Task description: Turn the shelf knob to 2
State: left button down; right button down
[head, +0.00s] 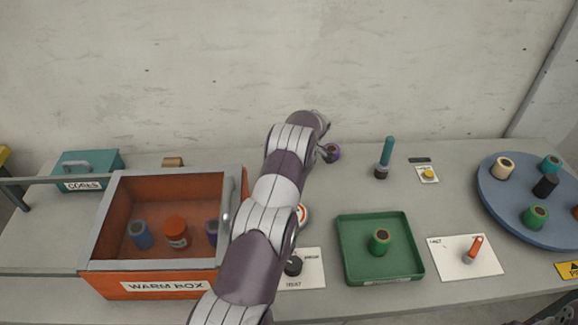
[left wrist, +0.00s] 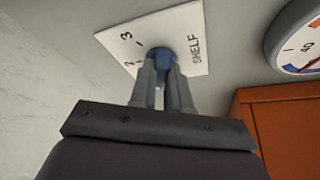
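The shelf knob (left wrist: 161,57) is blue and stands on a white plate (left wrist: 188,30) marked SHELF in the left wrist view. The figures 3 and 2 show on the plate left of the knob. The knob's pointer is hidden, so I cannot tell its setting. My left gripper (left wrist: 160,72) has one finger on each side of the knob and looks shut on it. My right gripper is not in view.
A round dial (left wrist: 300,45) and the orange warm box (head: 150,285) stand close to the knob. A melt knob plate, green tray (head: 345,262), teal-handled tool (head: 385,155) and blue turntable (head: 490,195) lie rightward.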

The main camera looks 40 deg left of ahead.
pick_arm(q)
jog(key=shift+m, duration=0.4)
jog(key=m, duration=0.1)
jog(key=m+t+b, duration=0.1)
jog(key=m+b, duration=0.1)
jog(key=shift+s+m+t, duration=0.25)
jog(key=shift+m+t, duration=0.15)
jog(key=m, duration=0.1)
jog(key=m+t, duration=0.1)
jog(key=shift+s+a+m, duration=0.1)
jog(key=shift+s+m, duration=0.1)
jog(key=shift+m, duration=0.1)
jog(key=shift+s+r+m+t+h+p, duration=0.15)
jog(key=shift+m+t+h+p, duration=0.35)
jog(key=shift+m, duration=0.7)
jog(key=shift+a+m+p, duration=0.15)
jog(key=shift+m+p, duration=0.85)
jog(key=shift+m, duration=0.1)
jog(key=shift+t, duration=0.3)
jog(key=c, duration=1.1)
grip_release()
jog(key=shift+h, duration=0.3)
